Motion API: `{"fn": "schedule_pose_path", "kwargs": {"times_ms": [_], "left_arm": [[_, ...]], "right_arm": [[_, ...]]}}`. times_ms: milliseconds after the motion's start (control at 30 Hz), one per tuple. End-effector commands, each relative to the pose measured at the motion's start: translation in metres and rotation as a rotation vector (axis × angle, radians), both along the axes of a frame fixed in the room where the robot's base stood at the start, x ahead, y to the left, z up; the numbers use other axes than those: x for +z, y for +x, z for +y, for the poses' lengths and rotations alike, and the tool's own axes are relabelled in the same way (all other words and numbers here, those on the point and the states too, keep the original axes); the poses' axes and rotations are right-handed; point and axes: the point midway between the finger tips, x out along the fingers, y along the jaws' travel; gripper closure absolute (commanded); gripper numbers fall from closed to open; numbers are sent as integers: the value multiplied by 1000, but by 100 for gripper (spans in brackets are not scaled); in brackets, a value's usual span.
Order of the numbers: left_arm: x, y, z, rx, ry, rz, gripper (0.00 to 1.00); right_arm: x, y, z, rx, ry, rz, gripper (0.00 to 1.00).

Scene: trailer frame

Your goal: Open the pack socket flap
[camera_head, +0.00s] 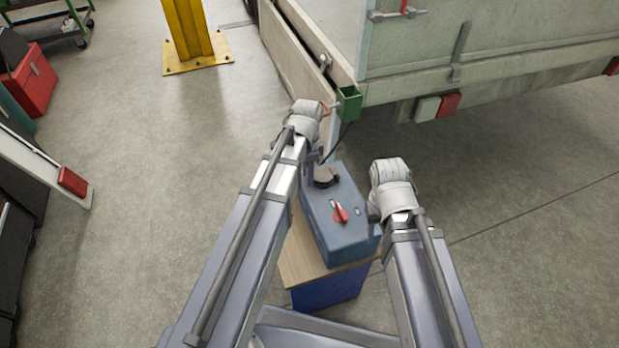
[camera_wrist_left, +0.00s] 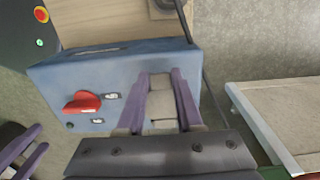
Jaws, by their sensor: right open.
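The blue pack (camera_head: 347,232) with a red switch (camera_head: 340,213) stands on a wooden-topped stand (camera_head: 292,262). A dark round part (camera_head: 326,178) is on its far end; I cannot tell if it is the socket flap. My left gripper (camera_head: 314,170) is low at this far end and mostly hidden by its arm. In the left wrist view its purple fingers (camera_wrist_left: 160,76) are parted over the pack (camera_wrist_left: 62,75), with a pale block (camera_wrist_left: 161,105) between them. My right gripper (camera_head: 372,212) is open by the pack's right side; its fingers also show in the wrist view (camera_wrist_left: 42,137).
The trailer (camera_head: 500,68) stands beyond, with its lowered side board (camera_head: 292,62) and a green bracket (camera_head: 349,103) close to my left wrist. A dark cable (camera_wrist_left: 211,92) runs beside the pack. A yellow post (camera_head: 188,30) stands at the back left.

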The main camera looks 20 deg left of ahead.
Motion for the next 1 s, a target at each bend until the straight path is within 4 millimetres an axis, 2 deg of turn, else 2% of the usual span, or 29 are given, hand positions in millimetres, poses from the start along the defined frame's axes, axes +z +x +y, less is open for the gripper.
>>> {"fn": "schedule_pose_path", "kwargs": {"times_ms": [33, 100, 533, 1000], "left_arm": [[0, 0, 0, 0, 0, 0, 78], [0, 0, 0, 0, 0, 0, 85], [1, 0, 0, 0, 0, 0, 85], [29, 2, -3, 0, -1, -1, 85]], "right_arm": [[0, 0, 0, 0, 0, 0, 50], [0, 0, 0, 0, 0, 0, 50], [1, 0, 0, 0, 0, 0, 50], [28, 0, 0, 0, 0, 0, 50]]}}
